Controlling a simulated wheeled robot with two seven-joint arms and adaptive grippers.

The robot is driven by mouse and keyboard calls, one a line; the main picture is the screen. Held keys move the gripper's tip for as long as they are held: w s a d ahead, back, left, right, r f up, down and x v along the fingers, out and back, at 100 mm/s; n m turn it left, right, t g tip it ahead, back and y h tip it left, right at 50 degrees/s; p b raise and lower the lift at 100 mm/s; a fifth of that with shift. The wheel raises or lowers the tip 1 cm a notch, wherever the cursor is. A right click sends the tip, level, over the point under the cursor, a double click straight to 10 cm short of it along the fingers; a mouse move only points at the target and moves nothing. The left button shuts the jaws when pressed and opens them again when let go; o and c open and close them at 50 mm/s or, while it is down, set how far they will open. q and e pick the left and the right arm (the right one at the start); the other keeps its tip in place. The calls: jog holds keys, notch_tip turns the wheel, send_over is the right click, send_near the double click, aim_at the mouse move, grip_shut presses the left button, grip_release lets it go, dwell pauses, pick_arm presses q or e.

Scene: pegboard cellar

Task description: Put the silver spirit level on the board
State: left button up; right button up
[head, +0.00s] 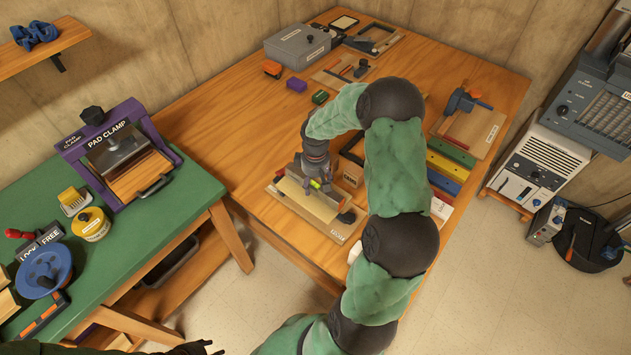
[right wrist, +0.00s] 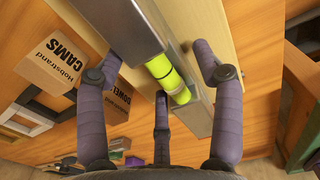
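The silver spirit level (head: 313,184) with yellow-green vials is at the near edge of the wooden table, partly hidden under my right gripper. In the right wrist view, the level (right wrist: 135,25) runs diagonally between the gripper's fingers. My right gripper (right wrist: 158,70) looks open, with fingers on both sides of the level and gaps beside it; it also shows in the head view (head: 318,180). A wooden board (head: 300,212) with a cream panel and a small label lies under and beside the level. Whether the level touches it cannot be told.
A box marked CAMS (right wrist: 55,58) stands close to the gripper. Coloured bars (head: 447,167), a clamp board (head: 470,130) and a grey case (head: 298,45) are on the wooden table (head: 220,110). A green bench (head: 190,195) with a pad clamp adjoins it at left.

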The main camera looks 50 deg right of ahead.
jog(key=shift+r+p, duration=0.35)
jog(key=shift+r, duration=0.2)
notch_tip(320, 180, up, 12)
jog(key=p, duration=0.3)
jog(key=w+a+f+y, duration=0.1)
jog(key=a+f+y, duration=0.2)
jog(key=a+f, duration=1.4)
jog(key=s+a+f+m, duration=0.1)
jog(key=s+a+f, duration=0.1)
jog(key=s+a, duration=0.2)
jog(key=s+a+f+m, duration=0.1)
jog(key=s+a, duration=0.3)
jog(key=a, duration=0.4)
jog(key=s+a+f+m+y, duration=0.1)
jog(key=s+a+f, duration=0.3)
jog(key=s+a, duration=0.1)
jog(key=shift+a, duration=0.85)
